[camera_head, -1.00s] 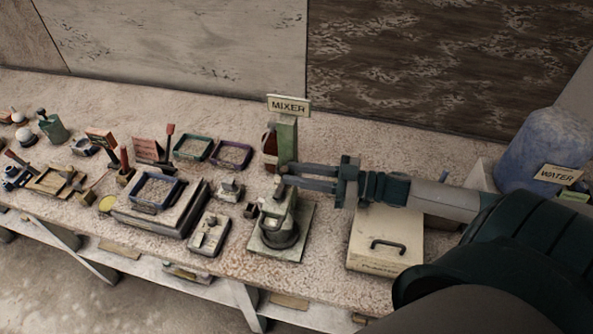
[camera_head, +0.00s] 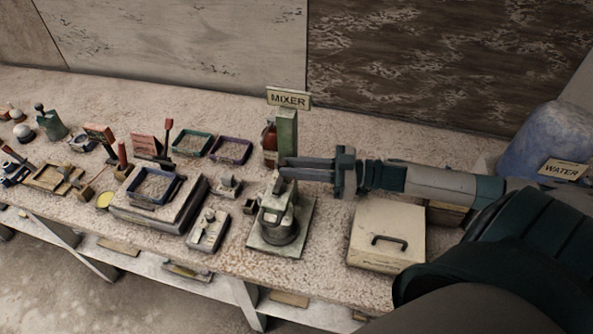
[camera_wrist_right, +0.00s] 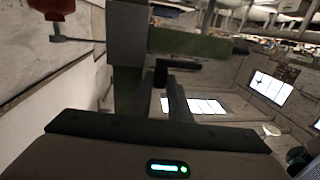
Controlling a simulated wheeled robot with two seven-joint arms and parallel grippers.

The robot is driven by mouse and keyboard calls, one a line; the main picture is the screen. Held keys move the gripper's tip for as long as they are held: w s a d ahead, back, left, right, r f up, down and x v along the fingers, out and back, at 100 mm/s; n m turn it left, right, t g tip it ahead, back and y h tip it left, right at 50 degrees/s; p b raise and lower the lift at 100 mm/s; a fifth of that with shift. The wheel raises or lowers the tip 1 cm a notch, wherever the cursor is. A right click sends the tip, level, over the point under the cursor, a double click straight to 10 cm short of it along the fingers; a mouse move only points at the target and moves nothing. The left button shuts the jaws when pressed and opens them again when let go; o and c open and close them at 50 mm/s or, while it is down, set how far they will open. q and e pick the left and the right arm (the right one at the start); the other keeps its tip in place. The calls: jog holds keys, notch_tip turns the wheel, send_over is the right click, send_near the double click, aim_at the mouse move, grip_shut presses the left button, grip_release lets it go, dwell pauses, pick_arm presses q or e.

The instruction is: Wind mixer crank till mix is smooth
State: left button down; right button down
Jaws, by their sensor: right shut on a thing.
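The mixer stands near the middle of the bench in the head view, with a green column (camera_head: 287,132), a "MIXER" sign (camera_head: 288,99) on top and a grey bowl (camera_head: 279,232) on a flat base plate (camera_head: 262,243). My right gripper (camera_head: 283,169) reaches in from the right, above the bowl and in front of the column. Its jaws are shut on the crank's grip, which they mostly hide. In the right wrist view a dark grip (camera_wrist_right: 161,76) shows by the fingers, under a green and grey part (camera_wrist_right: 180,42). The mix inside the bowl cannot be made out. My left gripper is out of view.
A pale lidded box (camera_head: 387,237) stands right of the mixer, below my forearm. A blue water container (camera_head: 548,143) is at the far right. A red bottle (camera_head: 269,138) stands beside the column. Trays and tools crowd the bench to the left.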

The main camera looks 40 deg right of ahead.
jog(key=shift+w, duration=0.15)
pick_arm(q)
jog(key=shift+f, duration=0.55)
pick_arm(e)
jog(key=shift+r+n+g+y, duration=0.1)
jog(key=shift+n+g+y, duration=0.2)
jog(key=shift+g, duration=0.1)
jog(key=c, duration=1.9)
grip_release()
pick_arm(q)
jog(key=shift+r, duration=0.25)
